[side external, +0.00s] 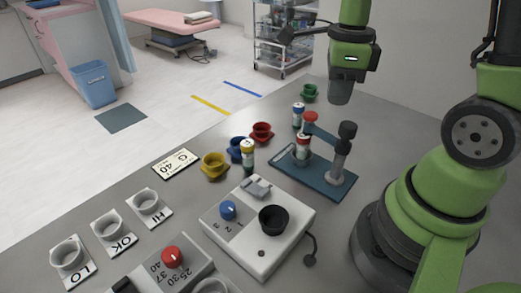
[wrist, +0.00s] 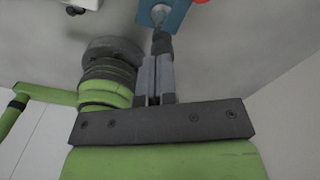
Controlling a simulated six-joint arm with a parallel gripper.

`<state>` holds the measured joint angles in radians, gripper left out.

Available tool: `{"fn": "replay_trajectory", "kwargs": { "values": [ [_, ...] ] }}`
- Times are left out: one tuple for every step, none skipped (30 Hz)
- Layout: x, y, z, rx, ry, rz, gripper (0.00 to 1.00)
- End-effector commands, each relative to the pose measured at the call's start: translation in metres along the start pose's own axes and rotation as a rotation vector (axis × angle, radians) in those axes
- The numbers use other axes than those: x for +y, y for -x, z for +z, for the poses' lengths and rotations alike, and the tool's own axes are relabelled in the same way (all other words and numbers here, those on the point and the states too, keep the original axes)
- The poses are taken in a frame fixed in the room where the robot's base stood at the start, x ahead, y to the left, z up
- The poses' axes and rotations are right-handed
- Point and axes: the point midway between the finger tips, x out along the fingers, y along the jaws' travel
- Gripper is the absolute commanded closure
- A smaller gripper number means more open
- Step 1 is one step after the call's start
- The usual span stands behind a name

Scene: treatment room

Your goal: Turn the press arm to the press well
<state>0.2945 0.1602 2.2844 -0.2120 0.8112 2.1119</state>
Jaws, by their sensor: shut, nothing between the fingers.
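The press stands on a blue base plate (side external: 318,181). Its press arm (side external: 326,135) reaches from a grey post with a black top (side external: 346,131) to a red knob (side external: 311,117). In the side view the knob end appears behind and slightly right of the press well (side external: 302,158). A vial with a red band and white cap (side external: 303,146) stands upright in the well. My gripper (side external: 339,99) is shut and empty, pointing down, and appears above and behind the press. In the wrist view, its fingers (wrist: 157,60) point toward the blue plate (wrist: 178,18); the well is hidden.
A white-capped vial with a blue band (side external: 298,116) stands behind the press. Red (side external: 262,131), blue (side external: 240,147), yellow (side external: 214,165) and green (side external: 310,92) cups stand nearby. A yellow-banded vial (side external: 248,156) and a white control box (side external: 258,228) are in front.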

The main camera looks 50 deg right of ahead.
Motion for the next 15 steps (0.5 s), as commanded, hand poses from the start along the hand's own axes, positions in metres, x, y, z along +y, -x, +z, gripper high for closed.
{"fn": "replay_trajectory", "kwargs": {
  "values": [
    [0.001, -0.008, 0.0, 0.004, 0.0, 0.005, 1.0],
    [0.001, -0.012, -0.001, 0.005, 0.001, 0.006, 1.0],
    [0.001, -0.018, -0.001, 0.005, 0.001, 0.005, 1.0],
    [0.001, -0.021, -0.001, 0.005, 0.0, 0.006, 1.0],
    [0.001, -0.025, -0.001, 0.004, 0.0, 0.005, 1.0],
    [0.001, -0.03, -0.001, 0.005, 0.0, 0.005, 1.0],
    [0.001, -0.033, -0.001, 0.004, 0.001, 0.004, 1.0],
    [0.001, -0.036, -0.001, 0.003, 0.0, 0.004, 1.0],
    [0.001, -0.04, 0.0, 0.003, -0.001, 0.004, 1.0],
    [0.001, -0.042, 0.0, 0.002, 0.0, 0.003, 1.0],
    [0.001, -0.044, 0.0, 0.002, 0.0, 0.003, 1.0],
    [0.001, -0.047, 0.0, 0.002, 0.0, 0.003, 1.0],
    [0.001, -0.049, 0.0, 0.002, 0.001, 0.003, 1.0],
    [0.001, -0.05, 0.0, 0.003, 0.001, 0.003, 1.0],
    [0.001, -0.051, 0.0, 0.003, 0.001, 0.004, 1.0]
  ]
}}
